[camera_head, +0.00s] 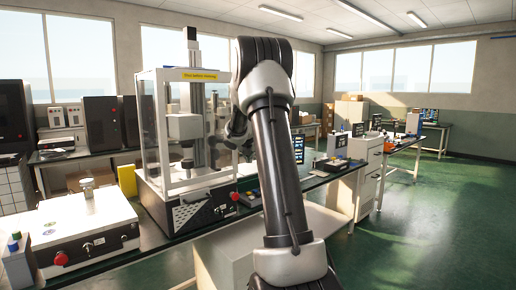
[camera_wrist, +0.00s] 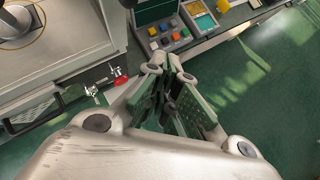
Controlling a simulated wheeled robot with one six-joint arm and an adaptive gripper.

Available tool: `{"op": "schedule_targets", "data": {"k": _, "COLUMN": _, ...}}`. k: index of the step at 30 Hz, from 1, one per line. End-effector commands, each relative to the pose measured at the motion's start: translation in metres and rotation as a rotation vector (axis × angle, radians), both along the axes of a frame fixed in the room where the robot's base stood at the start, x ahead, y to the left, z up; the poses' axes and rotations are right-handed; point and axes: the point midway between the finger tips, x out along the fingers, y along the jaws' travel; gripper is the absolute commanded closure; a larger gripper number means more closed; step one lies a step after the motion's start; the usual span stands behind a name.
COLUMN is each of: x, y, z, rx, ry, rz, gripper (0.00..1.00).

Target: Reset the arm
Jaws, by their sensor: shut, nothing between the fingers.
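My arm rises from the bottom middle of the head view and bends at an elbow near the top. It hides part of the bench behind it. My gripper (camera_wrist: 170,68) points away from the wrist camera, its fingers close together with nothing held between them. In the head view the gripper (camera_head: 236,142) shows only partly, dark and small, left of my forearm and in front of the glass-walled machine. In the wrist view it is above the bench edge, near a panel of coloured buttons (camera_wrist: 168,36).
A glass-walled machine (camera_head: 153,125) with a yellow label stands on the bench left of my arm. A white box with a red knob (camera_head: 85,235) sits at the lower left. Benches line the back. Green floor (camera_head: 430,220) is open at the right.

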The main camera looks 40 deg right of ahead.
Motion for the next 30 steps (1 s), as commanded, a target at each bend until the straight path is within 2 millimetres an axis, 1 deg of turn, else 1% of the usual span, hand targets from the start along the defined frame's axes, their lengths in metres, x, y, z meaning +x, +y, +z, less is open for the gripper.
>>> {"op": "schedule_targets", "data": {"k": 1, "x": -0.005, "y": 0.000, "z": 0.006, "rx": 0.000, "ry": -0.002, "rz": -0.001, "gripper": 1.00}}
{"op": "schedule_targets", "data": {"k": 9, "x": -0.034, "y": 0.001, "z": 0.036, "rx": 0.000, "ry": -0.002, "rz": 0.000, "gripper": 1.00}}
{"op": "schedule_targets", "data": {"k": 13, "x": -0.045, "y": 0.001, "z": 0.047, "rx": -0.001, "ry": -0.002, "rz": 0.001, "gripper": 1.00}}
{"op": "schedule_targets", "data": {"k": 18, "x": -0.051, "y": 0.001, "z": 0.051, "rx": -0.001, "ry": 0.000, "rz": 0.001, "gripper": 1.00}}
{"op": "schedule_targets", "data": {"k": 25, "x": -0.051, "y": 0.001, "z": 0.051, "rx": 0.013, "ry": -0.012, "rz": -0.018, "gripper": 1.00}}
{"op": "schedule_targets", "data": {"k": 28, "x": -0.054, "y": 0.001, "z": 0.049, "rx": 0.078, "ry": -0.064, "rz": -0.115, "gripper": 1.00}}
{"op": "schedule_targets", "data": {"k": 29, "x": -0.056, "y": 0.000, "z": 0.047, "rx": 0.114, "ry": -0.088, "rz": -0.170, "gripper": 1.00}}
{"op": "schedule_targets", "data": {"k": 30, "x": -0.062, "y": 0.001, "z": 0.042, "rx": 0.176, "ry": -0.123, "rz": -0.265, "gripper": 1.00}}
